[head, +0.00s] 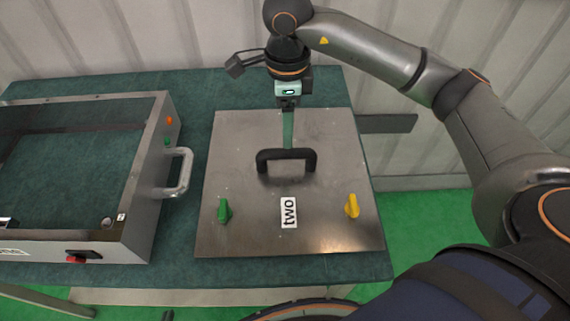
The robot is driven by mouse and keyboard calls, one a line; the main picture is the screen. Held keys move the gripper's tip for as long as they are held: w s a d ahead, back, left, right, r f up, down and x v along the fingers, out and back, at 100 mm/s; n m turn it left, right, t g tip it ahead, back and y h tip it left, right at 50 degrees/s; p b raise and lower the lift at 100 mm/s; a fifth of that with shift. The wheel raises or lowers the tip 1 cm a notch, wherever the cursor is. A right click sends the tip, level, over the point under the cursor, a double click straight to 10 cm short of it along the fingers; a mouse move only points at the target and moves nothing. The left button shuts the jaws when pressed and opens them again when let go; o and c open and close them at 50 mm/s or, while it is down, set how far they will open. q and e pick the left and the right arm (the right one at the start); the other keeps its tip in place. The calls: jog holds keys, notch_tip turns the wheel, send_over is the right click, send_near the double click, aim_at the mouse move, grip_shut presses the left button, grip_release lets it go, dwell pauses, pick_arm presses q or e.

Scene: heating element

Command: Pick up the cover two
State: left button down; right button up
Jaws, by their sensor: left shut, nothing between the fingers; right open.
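The cover two (250,225) is a square, flat metal plate lying on the green table, marked with a white "two" label (289,212). A black arch handle (286,157) stands near its middle, a green knob (224,210) at front left and a yellow knob (352,206) at front right. My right gripper (288,106) points down near the cover's back edge, behind the handle and apart from it. It is open; its fingertips are small in the picture. My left gripper is not in view.
A metal box (143,195) with a side handle (180,172) stands left of the cover, with a narrow gap between. The table's (210,92) back strip is clear. A grey wall is close behind the table. My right arm spans the right side.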

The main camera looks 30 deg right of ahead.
jog(key=p, duration=0.1)
send_over(286, 162)
jog(key=s, duration=0.2)
jog(key=f, duration=0.7)
jog(key=shift+w+a+f, duration=0.2)
jog(key=shift+a, duration=0.2)
jog(key=shift+c, duration=0.3)
grip_shut()
jog(key=shift+w+r, duration=0.1)
jog(key=shift+r, duration=0.05)
